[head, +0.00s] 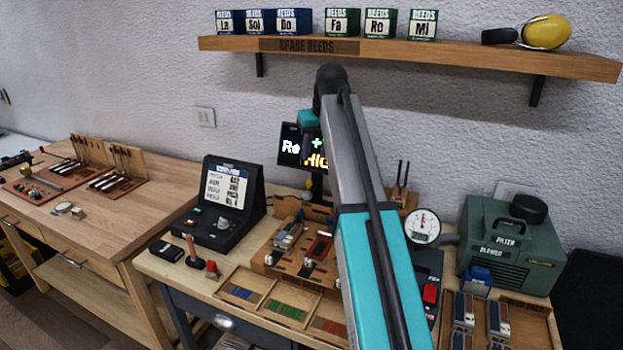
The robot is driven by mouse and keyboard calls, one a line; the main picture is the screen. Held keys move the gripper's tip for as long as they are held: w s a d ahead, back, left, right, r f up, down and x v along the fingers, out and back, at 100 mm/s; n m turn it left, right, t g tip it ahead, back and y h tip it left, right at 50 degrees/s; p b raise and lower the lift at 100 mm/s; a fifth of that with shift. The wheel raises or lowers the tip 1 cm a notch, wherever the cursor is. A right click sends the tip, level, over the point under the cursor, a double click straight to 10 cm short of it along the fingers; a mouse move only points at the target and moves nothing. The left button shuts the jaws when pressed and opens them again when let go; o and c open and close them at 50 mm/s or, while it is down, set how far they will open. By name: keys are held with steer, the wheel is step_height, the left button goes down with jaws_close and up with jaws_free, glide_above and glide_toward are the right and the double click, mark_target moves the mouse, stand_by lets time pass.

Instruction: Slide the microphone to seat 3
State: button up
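The wooden reed fixture (262,262) stands in the middle of the workbench, with metal and red parts on it. My arm rises across the middle of the head view and covers its right side. I cannot make out the microphone or seat 3; they are too small to tell or hidden behind my arm. A small display (289,146) behind the fixture shows "Re" and coloured signs, and my arm hides part of it. My gripper does not show in this view.
A black console with a screen (226,188) stands left of the fixture. A round dial gauge (422,226) and a green blower box (510,248) stand to the right. Trays of coloured strips (258,283) lie in front. A shelf (400,55) with labelled reed boxes hangs above.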

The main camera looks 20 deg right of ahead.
mark_target(309, 182)
steer(key=shift+p+x, duration=0.9)
steer(key=shift+x, duration=5.45)
steer(key=shift+s, duration=0.1)
steer(key=shift+c, duration=0.2)
jaws_close()
